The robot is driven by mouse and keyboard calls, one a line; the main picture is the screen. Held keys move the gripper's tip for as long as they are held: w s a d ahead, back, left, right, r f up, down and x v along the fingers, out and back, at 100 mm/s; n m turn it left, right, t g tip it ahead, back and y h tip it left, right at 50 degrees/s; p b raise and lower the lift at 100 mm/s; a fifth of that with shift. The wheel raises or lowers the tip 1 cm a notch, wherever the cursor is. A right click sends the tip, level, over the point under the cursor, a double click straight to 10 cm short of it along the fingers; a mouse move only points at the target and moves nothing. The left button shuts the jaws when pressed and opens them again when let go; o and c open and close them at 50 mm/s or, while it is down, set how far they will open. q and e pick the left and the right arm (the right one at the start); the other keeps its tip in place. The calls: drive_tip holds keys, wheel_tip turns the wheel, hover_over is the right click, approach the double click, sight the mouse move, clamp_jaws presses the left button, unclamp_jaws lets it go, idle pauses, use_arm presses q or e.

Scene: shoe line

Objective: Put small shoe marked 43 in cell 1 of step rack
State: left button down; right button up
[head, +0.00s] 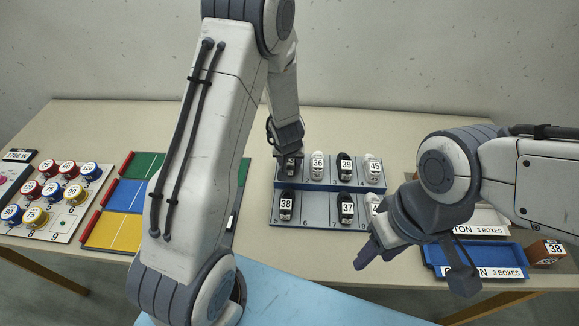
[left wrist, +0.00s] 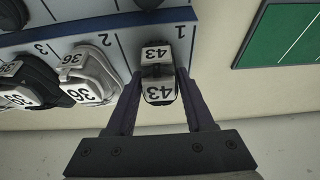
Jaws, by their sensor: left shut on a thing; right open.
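The small shoe marked 43 is dark with white label patches. It shows in the left wrist view (left wrist: 160,88) at the cell marked 1 of the blue-and-grey step rack (head: 318,215). In the head view the shoe (head: 291,168) is partly hidden under my left gripper (head: 289,153), at the left end of the upper step. My left gripper is shut on it, with one finger on each side in the left wrist view (left wrist: 160,78). Whether the shoe bears fully on the step I cannot tell. My right gripper (head: 413,274) is open and empty, in front of the rack's right end.
Shoes 36 (head: 317,166), 39 (head: 344,167) and 45 (head: 373,169) stand on the upper step. Shoes 38 (head: 286,206) and 37 (head: 346,208) stand on the lower step. A blue tray (head: 436,262) and a brown box marked 38 (head: 546,252) lie right. A coloured board (head: 120,195) lies left.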

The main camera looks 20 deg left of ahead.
use_arm(q)
drive_tip(key=shift+f, duration=0.2)
drive_tip(key=shift+c, duration=1.4)
unclamp_jaws()
